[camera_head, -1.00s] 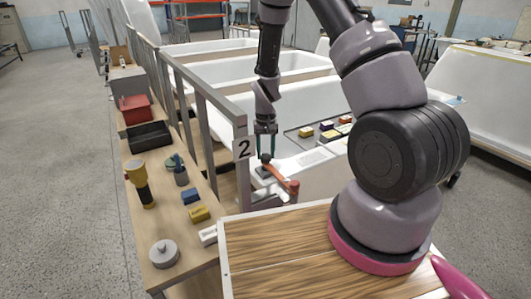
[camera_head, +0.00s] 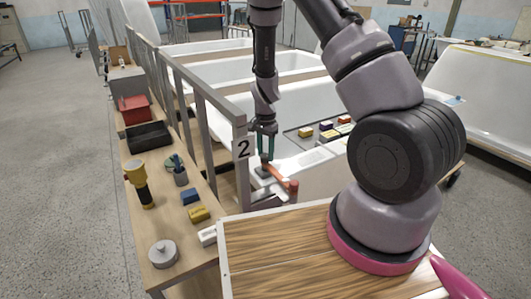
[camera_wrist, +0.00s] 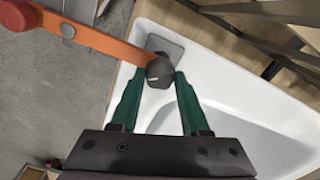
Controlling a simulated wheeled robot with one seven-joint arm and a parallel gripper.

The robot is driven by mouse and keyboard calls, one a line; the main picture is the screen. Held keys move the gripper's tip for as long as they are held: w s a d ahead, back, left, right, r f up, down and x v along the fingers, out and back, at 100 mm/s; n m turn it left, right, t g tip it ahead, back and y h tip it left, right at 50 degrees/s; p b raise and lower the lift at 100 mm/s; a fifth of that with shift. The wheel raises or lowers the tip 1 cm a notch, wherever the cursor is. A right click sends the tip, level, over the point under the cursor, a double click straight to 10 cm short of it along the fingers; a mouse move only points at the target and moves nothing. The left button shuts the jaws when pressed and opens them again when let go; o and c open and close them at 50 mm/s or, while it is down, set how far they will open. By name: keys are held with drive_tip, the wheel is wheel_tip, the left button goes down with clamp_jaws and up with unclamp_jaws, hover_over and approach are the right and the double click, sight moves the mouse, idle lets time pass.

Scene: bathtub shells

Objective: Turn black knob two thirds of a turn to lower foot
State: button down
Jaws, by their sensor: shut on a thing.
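The black knob (camera_wrist: 160,72) sits at the end of an orange bar in the wrist view, with a short pale mark on its face. My gripper (camera_wrist: 159,82) has its two green fingers on either side of the knob and is shut on it. In the head view my gripper (camera_head: 266,152) points down at the bar beside the sign with a 2, and the knob is hard to make out there. The orange bar (camera_wrist: 100,39) has a red round end at the upper left. The foot cannot be made out for certain.
A grey plate (camera_wrist: 166,46) lies behind the knob on the white tub (camera_wrist: 235,95). A metal frame post (camera_head: 241,165) stands close left of my gripper. The wooden bench (camera_head: 150,215) at the left holds a torch, blocks and trays.

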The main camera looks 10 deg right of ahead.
sight(266, 155)
drive_tip(key=shift+m, duration=0.4)
drive_tip(key=shift+c, duration=1.9)
unclamp_jaws()
wheel_tip(266, 155, up, 11)
